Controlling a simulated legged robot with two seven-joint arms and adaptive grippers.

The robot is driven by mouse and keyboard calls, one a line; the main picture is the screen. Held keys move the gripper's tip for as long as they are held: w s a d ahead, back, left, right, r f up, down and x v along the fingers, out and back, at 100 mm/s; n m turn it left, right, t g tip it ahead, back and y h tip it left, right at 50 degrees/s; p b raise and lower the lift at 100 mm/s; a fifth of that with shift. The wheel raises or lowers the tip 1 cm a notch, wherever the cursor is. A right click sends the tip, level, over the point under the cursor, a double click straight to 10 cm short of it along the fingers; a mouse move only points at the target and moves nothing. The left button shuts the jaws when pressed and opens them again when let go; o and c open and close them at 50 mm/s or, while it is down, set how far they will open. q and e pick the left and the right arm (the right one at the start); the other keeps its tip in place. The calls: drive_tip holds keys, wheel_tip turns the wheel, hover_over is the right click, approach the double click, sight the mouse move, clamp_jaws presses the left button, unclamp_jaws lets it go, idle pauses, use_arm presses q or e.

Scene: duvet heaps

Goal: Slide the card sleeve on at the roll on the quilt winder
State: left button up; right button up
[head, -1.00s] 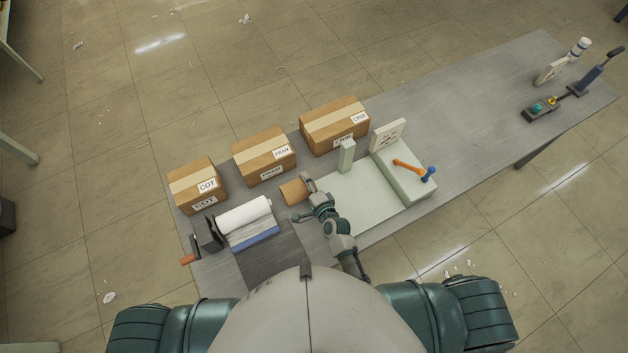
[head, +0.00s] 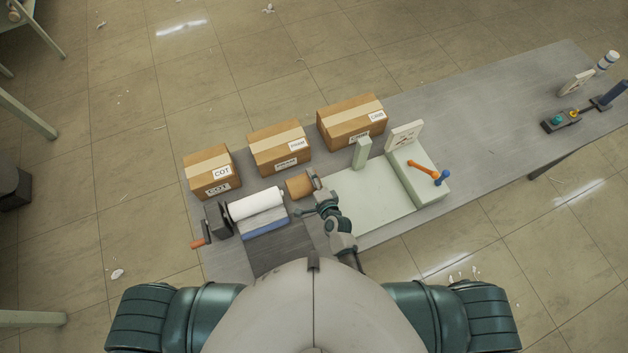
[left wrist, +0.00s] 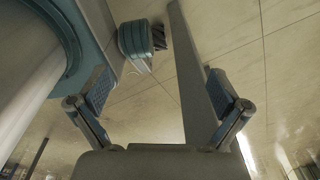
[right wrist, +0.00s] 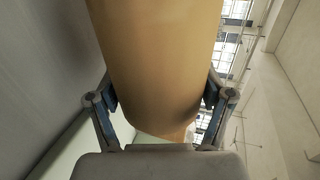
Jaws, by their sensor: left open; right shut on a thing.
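The card sleeve (head: 298,186) is a short brown tube. My right gripper (head: 318,184) is shut on it and holds it near the right end of the white roll, with a small gap between them. In the right wrist view the sleeve (right wrist: 155,60) fills the space between the fingers. The white roll (head: 256,203) lies on the quilt winder (head: 213,220), a dark stand with an orange-handled crank at its left. My left gripper (left wrist: 160,105) is open and empty in its wrist view, away from the table top. It is not visible in the head view.
Cartons labelled COT (head: 211,171), PRAM (head: 279,149) and CRIB (head: 351,121) stand along the far edge. A pale green tray (head: 375,205) with a post and a raised block holding an orange and blue tool lies to the right. The table's middle right is clear.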

drive_tip(key=shift+a, duration=0.7)
drive_tip(key=shift+s+d, duration=0.1)
drive_tip(key=shift+d, duration=0.45)
drive_tip(key=shift+s+d, duration=0.15)
drive_tip(key=shift+a, duration=0.45)
use_arm(q)
drive_tip(key=shift+a+r, duration=0.2)
drive_tip(key=shift+a, duration=0.95)
use_arm(e)
drive_tip(key=shift+d, duration=0.1)
use_arm(q)
drive_tip(key=shift+d, duration=0.15)
use_arm(e)
drive_tip(key=shift+d, duration=0.2)
drive_tip(key=shift+a+p, duration=0.2)
drive_tip(key=shift+p, duration=0.1)
use_arm(q)
drive_tip(key=shift+r, duration=0.15)
use_arm(e)
drive_tip(key=shift+s+a, duration=0.25)
drive_tip(key=shift+a, duration=0.55)
